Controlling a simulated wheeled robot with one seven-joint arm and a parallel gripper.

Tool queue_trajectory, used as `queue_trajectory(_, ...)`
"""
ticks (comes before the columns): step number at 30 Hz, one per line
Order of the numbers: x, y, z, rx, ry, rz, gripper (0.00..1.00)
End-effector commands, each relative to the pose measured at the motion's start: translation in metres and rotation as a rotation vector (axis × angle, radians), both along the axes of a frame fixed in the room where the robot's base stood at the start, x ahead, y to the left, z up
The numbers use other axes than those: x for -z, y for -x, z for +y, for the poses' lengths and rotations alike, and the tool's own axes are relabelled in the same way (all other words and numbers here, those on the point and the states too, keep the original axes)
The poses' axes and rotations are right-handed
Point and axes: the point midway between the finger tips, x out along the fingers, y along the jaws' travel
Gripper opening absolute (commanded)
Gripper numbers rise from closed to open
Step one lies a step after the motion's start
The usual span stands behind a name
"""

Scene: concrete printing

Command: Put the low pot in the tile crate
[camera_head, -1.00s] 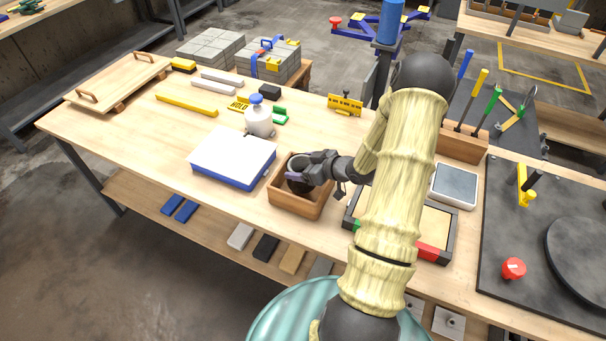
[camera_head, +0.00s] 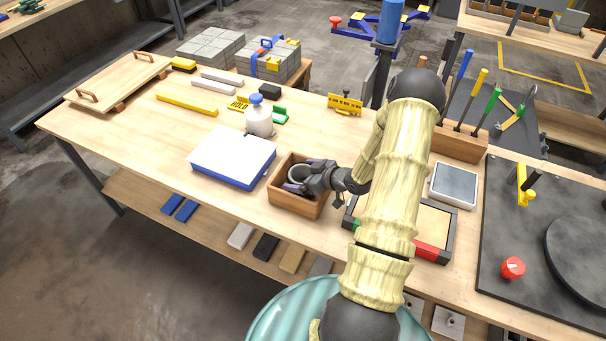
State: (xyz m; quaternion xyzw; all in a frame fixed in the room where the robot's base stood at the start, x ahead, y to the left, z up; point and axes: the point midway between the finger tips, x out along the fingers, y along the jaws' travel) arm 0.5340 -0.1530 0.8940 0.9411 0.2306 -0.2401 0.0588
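The low pot (camera_head: 299,172) shows as a round grey rim with a dark inside, down within the wooden tile crate (camera_head: 289,201). The crate is a small open box on the workbench. My gripper (camera_head: 298,186) reaches into the crate from the right, with a purple finger along the near side of the pot. It appears shut on the pot, though the far finger is hidden. The pot's base is hidden by the crate wall and gripper, so I cannot tell whether it touches the crate floor.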

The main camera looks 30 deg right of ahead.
Motion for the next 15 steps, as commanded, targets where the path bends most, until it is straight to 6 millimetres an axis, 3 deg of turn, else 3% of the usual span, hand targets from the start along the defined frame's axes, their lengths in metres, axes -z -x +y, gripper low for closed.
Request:
queue_trajectory(9, -0.004, 0.001, -0.001, 0.000, 0.000, 0.000, 1.00)
queue_trajectory(15, -0.014, 0.020, -0.012, 0.002, 0.003, 0.000, 1.00)
